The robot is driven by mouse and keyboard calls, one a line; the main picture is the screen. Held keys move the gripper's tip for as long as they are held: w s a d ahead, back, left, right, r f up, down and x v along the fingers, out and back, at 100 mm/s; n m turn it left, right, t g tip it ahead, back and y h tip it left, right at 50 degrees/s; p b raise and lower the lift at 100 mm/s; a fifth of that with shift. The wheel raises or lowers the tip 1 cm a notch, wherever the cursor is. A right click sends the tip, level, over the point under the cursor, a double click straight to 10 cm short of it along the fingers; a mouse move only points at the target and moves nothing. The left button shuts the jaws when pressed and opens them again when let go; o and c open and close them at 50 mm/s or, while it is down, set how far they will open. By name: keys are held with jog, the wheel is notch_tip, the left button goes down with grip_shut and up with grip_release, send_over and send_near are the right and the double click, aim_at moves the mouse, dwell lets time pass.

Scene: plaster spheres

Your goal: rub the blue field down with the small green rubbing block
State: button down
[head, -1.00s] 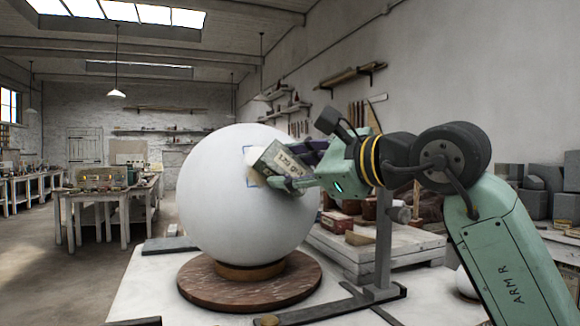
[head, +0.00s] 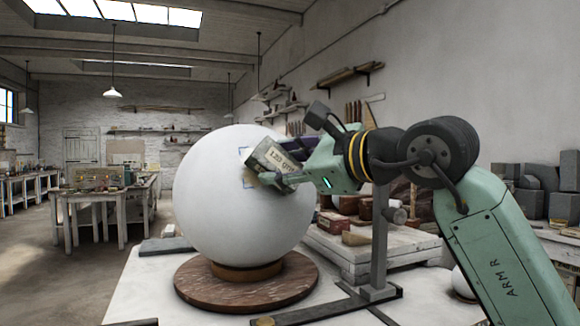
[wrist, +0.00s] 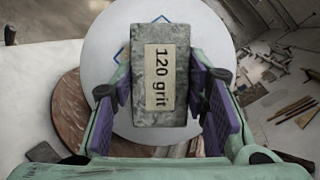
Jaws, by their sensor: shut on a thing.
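A large white plaster sphere (head: 215,200) stands on a round brown marbled base (head: 200,290). The blue field shows as a thin blue outline (head: 246,182) on the sphere's upper right side; part of it also shows in the wrist view (wrist: 122,53), and the block hides the rest. My gripper (head: 282,176) is shut on the rubbing block (head: 267,158), a mottled grey-green block with a pale "120 grit" label. In the wrist view the purple finger pads grip the block (wrist: 140,112) from both sides. The block is tilted at the sphere's surface; whether it touches I cannot tell.
A grey metal stand (head: 380,250) rises from the white table just right of the sphere. A low pale platform (head: 400,248) with several blocks lies behind it. Loose tools (wrist: 292,108) lie at the right in the wrist view.

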jog(key=shift+a+r, duration=0.55)
jog(key=shift+a, duration=0.2)
jog(key=shift+w+d+f+b, duration=0.1)
jog(key=shift+d+f+b, duration=0.15)
jog(key=shift+d+f, duration=0.6)
jog(key=shift+d+f+b, duration=0.25)
jog(key=shift+d+f, duration=0.35)
jog(key=shift+d, duration=0.3)
jog(key=shift+a+r+p, duration=0.65)
jog(key=shift+a+r, duration=0.8)
jog(key=shift+a, duration=0.3)
jog(key=shift+s+d+f, duration=0.25)
jog(key=shift+d, duration=0.2)
jog(key=shift+s+d+f+b, duration=0.2)
jog(key=shift+s+d+b, duration=0.15)
jog(key=shift+d, duration=0.4)
jog(key=shift+s, duration=0.15)
